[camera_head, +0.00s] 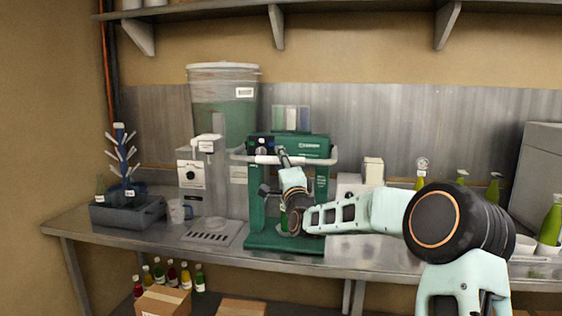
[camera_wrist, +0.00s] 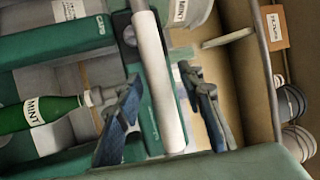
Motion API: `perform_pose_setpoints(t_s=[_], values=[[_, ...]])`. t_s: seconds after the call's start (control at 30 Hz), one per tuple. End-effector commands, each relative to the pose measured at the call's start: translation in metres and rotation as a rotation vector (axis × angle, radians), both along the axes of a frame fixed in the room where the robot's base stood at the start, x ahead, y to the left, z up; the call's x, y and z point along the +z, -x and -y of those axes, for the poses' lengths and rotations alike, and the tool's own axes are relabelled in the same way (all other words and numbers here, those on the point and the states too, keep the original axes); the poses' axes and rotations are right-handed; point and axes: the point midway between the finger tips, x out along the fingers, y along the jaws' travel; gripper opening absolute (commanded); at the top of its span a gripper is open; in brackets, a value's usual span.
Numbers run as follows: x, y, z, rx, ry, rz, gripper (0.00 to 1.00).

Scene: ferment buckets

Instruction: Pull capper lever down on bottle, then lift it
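The green capper (camera_head: 256,215) stands on the steel counter at the middle of the head view. Its pale lever bar (camera_head: 318,161) runs across the front near the top; in the wrist view the bar (camera_wrist: 158,80) looks steeply slanted. My gripper (camera_head: 284,158) is at the bar's middle. In the wrist view the fingers (camera_wrist: 161,82) are apart, one on each side of the bar, with a gap visible on the right side. A green bottle labelled MINT (camera_wrist: 40,112) shows at the left of the wrist view. In the head view my wrist mostly hides the bottle.
A grey dispensing machine (camera_head: 193,175) and a white mug (camera_head: 180,211) stand left of the capper. A large lidded bucket (camera_head: 222,100) is behind. A drying tree (camera_head: 124,155) stands at the far left. Green bottles (camera_head: 551,222) are at the right.

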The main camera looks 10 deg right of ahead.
Motion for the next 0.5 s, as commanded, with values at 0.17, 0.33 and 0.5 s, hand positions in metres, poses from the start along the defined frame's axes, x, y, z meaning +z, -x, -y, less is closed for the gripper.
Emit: perform_pose_setpoints(t_s=[0.17,0.33,0.5], values=[[-0.0004,-0.0002,-0.0002,0.0,0.0,0.0,0.35],[-0.0003,-0.0001,-0.0002,0.0,0.0,0.0,0.21],[-0.0002,0.0,-0.0002,0.0,0.0,0.0,0.02]])
